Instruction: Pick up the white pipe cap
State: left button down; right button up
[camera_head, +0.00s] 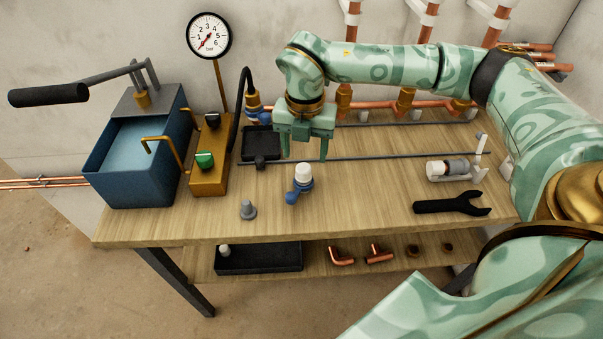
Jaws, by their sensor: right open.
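A white cap (303,173) sits upright on top of a small valve with a blue handle (292,197), on the wooden workbench (345,205). My right gripper (303,156) points down just above and behind the white cap in the picture. Its two fingers are apart, with nothing seen between them; whether they reach around the cap cannot be told. A small whitish piece (225,251) also stands in the black tray on the lower shelf; it is too small to identify. My left gripper is not in view.
A blue tank pump (130,165) and pressure gauge (209,36) stand at the left. A grey plug (248,210) is near the front edge. Copper pipes (430,104) run behind.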

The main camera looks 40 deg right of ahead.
aim_at(304, 167)
notch_tip(304, 167, down, 6)
jog(key=shift+a+b, duration=0.15)
jog(key=shift+b, duration=0.95)
jog(key=shift+r, duration=0.1)
jog(key=c, duration=1)
